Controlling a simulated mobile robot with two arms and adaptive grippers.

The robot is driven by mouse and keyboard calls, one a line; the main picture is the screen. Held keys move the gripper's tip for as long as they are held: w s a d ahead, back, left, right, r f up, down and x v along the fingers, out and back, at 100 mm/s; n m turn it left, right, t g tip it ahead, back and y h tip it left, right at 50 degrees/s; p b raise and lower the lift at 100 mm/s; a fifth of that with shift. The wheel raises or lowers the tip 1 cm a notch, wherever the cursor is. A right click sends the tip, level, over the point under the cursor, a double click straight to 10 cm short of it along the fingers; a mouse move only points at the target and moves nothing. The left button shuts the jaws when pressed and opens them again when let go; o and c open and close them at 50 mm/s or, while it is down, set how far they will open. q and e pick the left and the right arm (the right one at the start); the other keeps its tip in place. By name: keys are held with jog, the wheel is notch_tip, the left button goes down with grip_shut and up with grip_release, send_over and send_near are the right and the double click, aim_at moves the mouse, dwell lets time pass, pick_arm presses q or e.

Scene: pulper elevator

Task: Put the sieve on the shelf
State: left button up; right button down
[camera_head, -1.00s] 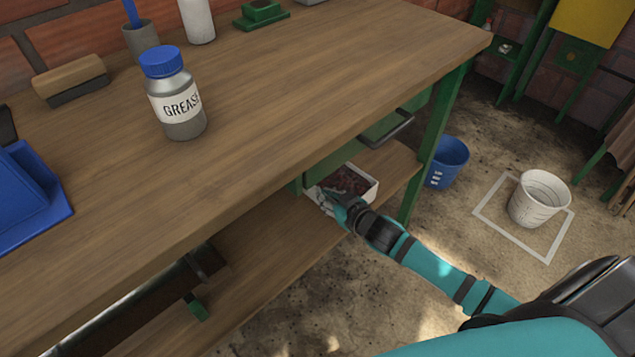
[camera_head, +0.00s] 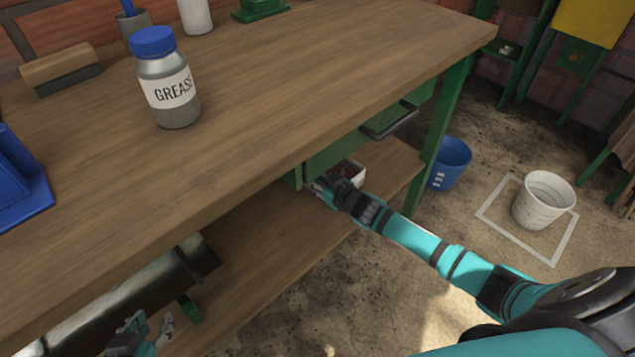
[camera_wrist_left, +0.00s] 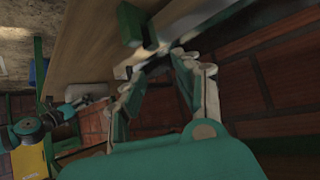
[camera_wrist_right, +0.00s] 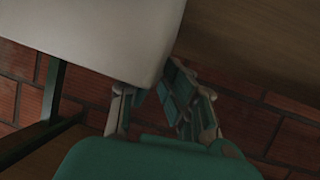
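I cannot clearly pick out a sieve. A long curved pale metallic piece (camera_head: 130,290) lies low at the left under the bench, partly hidden by the benchtop; I cannot tell if it is the sieve. My left gripper (camera_head: 160,328) is just below it, with fingers apart. The left wrist view shows the open fingers (camera_wrist_left: 158,65) near a green block (camera_wrist_left: 130,25) and a pale strip. My right gripper (camera_head: 318,189) is at the lower shelf (camera_head: 270,225), beside a white box (camera_head: 358,177) with dark red contents. Its fingers are apart, with a white rounded corner (camera_wrist_right: 145,70) near the tips.
A grease jar (camera_head: 168,85), a brush (camera_head: 60,72) and a blue bin (camera_head: 15,185) stand on the bench (camera_head: 270,75). A drawer handle (camera_head: 390,122) sticks out above my right arm. A blue bucket (camera_head: 450,163) and a white bucket (camera_head: 543,200) stand on the floor at right.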

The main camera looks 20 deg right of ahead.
pick_arm(q)
jog(key=shift+w+r, duration=0.15)
jog(key=shift+r, duration=0.05)
pick_arm(e)
jog(key=c, duration=1.5)
grip_release()
